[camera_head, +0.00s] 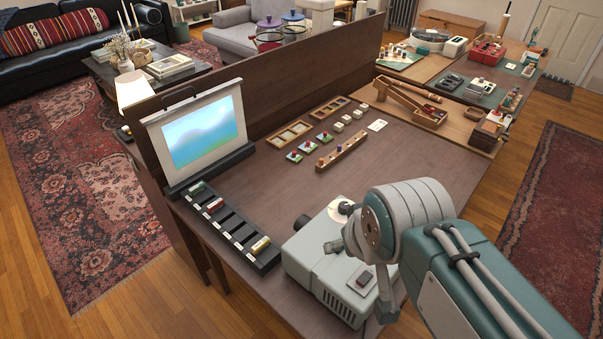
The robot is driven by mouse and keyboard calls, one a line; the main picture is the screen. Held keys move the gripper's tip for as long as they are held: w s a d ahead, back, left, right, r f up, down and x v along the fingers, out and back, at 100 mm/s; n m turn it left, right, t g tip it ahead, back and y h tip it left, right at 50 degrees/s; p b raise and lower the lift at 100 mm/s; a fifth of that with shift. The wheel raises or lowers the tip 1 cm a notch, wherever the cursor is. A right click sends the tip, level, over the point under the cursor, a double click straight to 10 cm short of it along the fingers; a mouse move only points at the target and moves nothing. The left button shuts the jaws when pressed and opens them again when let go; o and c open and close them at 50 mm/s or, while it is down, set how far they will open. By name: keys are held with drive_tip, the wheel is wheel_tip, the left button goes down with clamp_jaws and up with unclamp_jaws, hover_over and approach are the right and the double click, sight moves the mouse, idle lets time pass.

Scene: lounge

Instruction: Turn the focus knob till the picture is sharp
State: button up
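A white projector (312,262) with a vented side stands at the front of the brown table. A small screen (199,134) stands at the table's left back edge and shows a blurred picture of blue above and green below, with soft edges. My arm reaches in from the lower right, over the projector. My gripper (337,245) is at the projector's upper right side, mostly hidden behind my own wrist. A round cream part (342,210) shows just beyond it; I cannot tell whether this is the focus knob. Any contact with the knob is hidden.
A black slotted tray (232,232) with several small slides lies left of the projector. Wooden frames (290,134), small tiles and a peg rack (341,151) lie farther back. A wooden partition (290,85) closes the table's far side. The table's middle is clear.

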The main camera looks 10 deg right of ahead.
drive_tip(key=w+d+m+g, duration=0.1)
drive_tip(key=w+d+m, duration=0.15)
drive_tip(key=w, duration=0.35)
drive_tip(key=m+g, duration=0.5)
drive_tip(key=m, duration=0.4)
hover_over(344, 205)
wheel_tip(344, 205, down, 11)
wheel_tip(344, 205, down, 11)
drive_tip(key=shift+r, duration=0.2)
clamp_jaws()
